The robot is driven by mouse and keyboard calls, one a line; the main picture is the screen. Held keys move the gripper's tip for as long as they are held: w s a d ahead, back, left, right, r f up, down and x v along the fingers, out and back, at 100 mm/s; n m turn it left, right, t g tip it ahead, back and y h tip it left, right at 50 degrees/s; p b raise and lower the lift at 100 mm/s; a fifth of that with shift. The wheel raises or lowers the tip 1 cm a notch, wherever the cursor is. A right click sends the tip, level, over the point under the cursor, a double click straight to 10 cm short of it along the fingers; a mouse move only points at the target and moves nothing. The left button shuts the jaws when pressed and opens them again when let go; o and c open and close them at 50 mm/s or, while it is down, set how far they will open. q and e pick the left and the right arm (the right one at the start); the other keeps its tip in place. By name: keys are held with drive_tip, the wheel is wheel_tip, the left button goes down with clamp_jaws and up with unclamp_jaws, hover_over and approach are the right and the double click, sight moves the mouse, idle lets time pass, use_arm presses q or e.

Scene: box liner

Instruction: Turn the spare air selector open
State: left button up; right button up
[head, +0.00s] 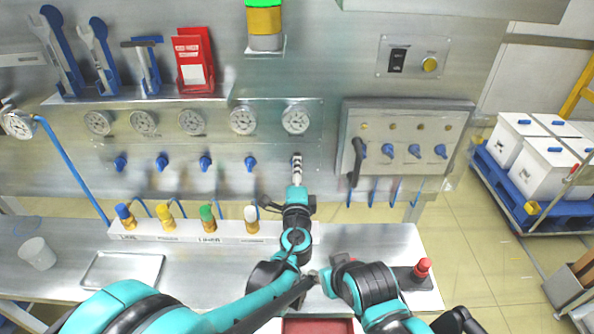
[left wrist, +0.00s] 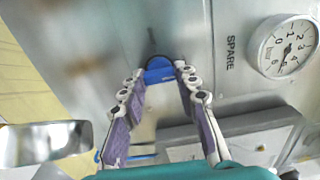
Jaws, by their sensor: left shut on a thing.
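The spare air selector is a blue knob (left wrist: 158,70) on the steel panel, beside the SPARE label (left wrist: 230,53) in the left wrist view. The pressure gauge (head: 295,119) above it also shows in the left wrist view (left wrist: 287,48). My left gripper (head: 296,163) reaches up to the panel below this gauge. In the left wrist view its two fingertips (left wrist: 159,74) are closed on the blue knob from both sides. In the head view the gripper hides the knob. My right gripper (head: 313,277) is low at the centre, small and partly hidden, so its fingers are unclear.
Other blue selectors (head: 205,163) line up to the left under their gauges. A grey box (head: 405,125) with blue knobs and a black handle (head: 356,160) stands out close at the right. Colored fittings (head: 207,216) stand on the ledge below.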

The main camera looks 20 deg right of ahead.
use_arm(q)
drive_tip(key=o, duration=1.2)
drive_tip(key=v, duration=1.2)
drive_tip(key=shift+a, duration=0.1)
